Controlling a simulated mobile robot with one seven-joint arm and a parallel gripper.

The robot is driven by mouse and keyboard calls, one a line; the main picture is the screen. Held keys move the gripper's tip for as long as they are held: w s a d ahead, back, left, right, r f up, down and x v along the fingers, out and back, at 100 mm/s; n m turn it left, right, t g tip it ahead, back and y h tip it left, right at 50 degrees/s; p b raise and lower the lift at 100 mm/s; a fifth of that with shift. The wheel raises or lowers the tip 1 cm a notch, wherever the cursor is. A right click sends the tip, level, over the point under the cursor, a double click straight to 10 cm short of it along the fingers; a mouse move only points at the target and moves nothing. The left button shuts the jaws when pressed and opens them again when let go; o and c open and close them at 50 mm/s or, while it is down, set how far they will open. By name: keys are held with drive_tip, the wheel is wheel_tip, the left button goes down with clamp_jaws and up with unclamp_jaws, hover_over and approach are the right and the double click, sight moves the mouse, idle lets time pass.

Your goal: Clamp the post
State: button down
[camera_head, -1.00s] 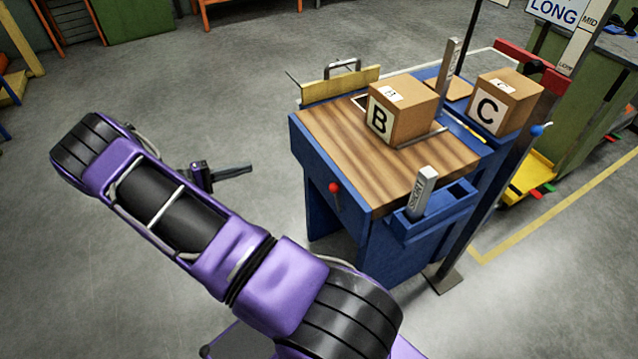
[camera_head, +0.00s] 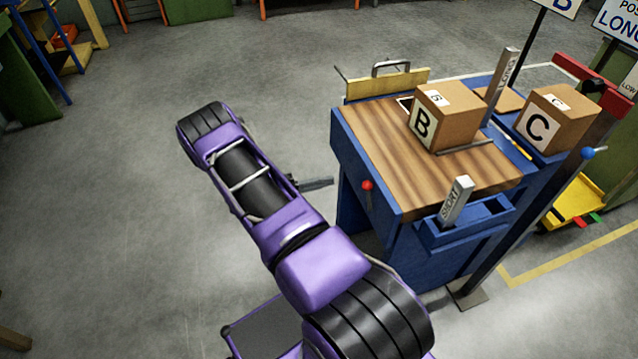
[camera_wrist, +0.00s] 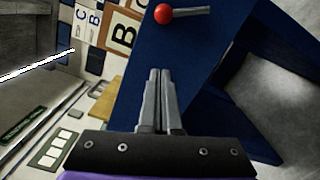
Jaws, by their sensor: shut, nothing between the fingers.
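A post marked SHORT (camera_head: 456,202) stands tilted in a blue holder (camera_head: 440,236) at the front of the blue bench. A taller post marked LONG (camera_head: 502,85) stands at the back, beside box B. A lever with a red knob (camera_head: 367,186) sticks out of the bench's left side; it also shows in the wrist view (camera_wrist: 163,12), just beyond my fingertips. A lever with a blue knob (camera_head: 588,153) is at the right. My gripper (camera_head: 329,181) is left of the bench, partly hidden by my arm. In the wrist view my gripper (camera_wrist: 160,74) is shut and empty.
Box B (camera_head: 459,128) sits on the wooden bench top (camera_head: 385,143), and box C (camera_head: 569,122) sits to its right. A yellow board with a handle (camera_head: 388,84) is at the far edge.

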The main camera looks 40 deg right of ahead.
sight(368, 194)
drive_tip(key=x, duration=0.6)
drive_tip(key=shift+s, duration=0.1)
drive_tip(key=shift+s+a+r+p, duration=0.1)
drive_tip(key=shift+s+r, duration=0.1)
drive_tip(key=shift+s, duration=0.4)
drive_tip(key=shift+s+a+r+p, duration=0.1)
drive_tip(key=shift+s+r+p, duration=0.1)
drive_tip(key=shift+s, duration=0.4)
drive_tip(key=shift+s+a+r+p, duration=0.1)
drive_tip(key=shift+s+r, duration=0.1)
drive_tip(key=shift+s, duration=0.4)
drive_tip(key=shift+s+r+m, duration=0.15)
drive_tip(key=shift+r+m, duration=0.05)
drive_tip(key=shift+m, duration=0.1)
